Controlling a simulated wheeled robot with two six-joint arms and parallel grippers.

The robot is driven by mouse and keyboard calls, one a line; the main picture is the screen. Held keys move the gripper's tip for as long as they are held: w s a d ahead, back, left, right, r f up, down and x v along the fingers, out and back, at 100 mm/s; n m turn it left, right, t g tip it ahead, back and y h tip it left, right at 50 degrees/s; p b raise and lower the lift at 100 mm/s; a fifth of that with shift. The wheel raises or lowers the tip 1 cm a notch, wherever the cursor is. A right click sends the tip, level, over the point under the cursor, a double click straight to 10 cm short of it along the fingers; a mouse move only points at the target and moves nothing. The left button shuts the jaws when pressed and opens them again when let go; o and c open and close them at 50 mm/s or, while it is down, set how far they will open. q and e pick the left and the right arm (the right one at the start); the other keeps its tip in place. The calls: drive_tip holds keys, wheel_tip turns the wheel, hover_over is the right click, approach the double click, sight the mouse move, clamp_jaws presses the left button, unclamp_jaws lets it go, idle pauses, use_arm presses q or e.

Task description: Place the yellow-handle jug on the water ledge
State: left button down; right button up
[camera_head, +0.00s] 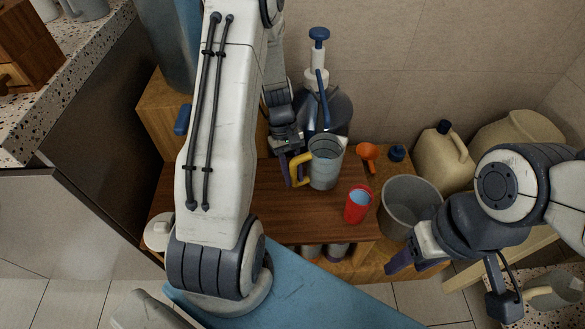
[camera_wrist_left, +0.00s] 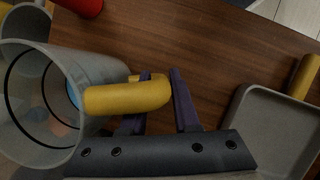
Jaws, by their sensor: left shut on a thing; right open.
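The yellow-handle jug (camera_head: 325,165) is a clear grey, upright-looking pitcher over the dark wooden tabletop, its yellow handle on the left. In the left wrist view the jug (camera_wrist_left: 95,62) is at the left, its handle reaching between the purple fingers. My left gripper (camera_head: 293,166) is shut on this handle; it also shows in the left wrist view (camera_wrist_left: 162,102). I cannot tell whether the jug's base touches the table. My right gripper (camera_head: 418,262) is open and empty at the lower right. No surface is clearly marked as the water ledge.
A blue-topped pump bottle (camera_head: 340,106) stands behind the jug. A grey tray (camera_wrist_left: 270,135) shows in the left wrist view. Dark tabletop (camera_head: 290,222) is bare in front.

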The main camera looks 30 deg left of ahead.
use_arm(q)
drive_tip(key=shift+w+a, duration=0.45)
drive_tip(key=shift+w, duration=0.2)
drive_tip(key=shift+w+a, duration=0.4)
drive_tip(key=shift+w, duration=0.2)
drive_tip(key=shift+f+b, duration=0.45)
drive_tip(key=shift+f, duration=0.1)
drive_tip(key=shift+f, duration=0.2)
drive_tip(key=c, duration=0.6)
unclamp_jaws()
drive_tip(key=shift+c, duration=0.2)
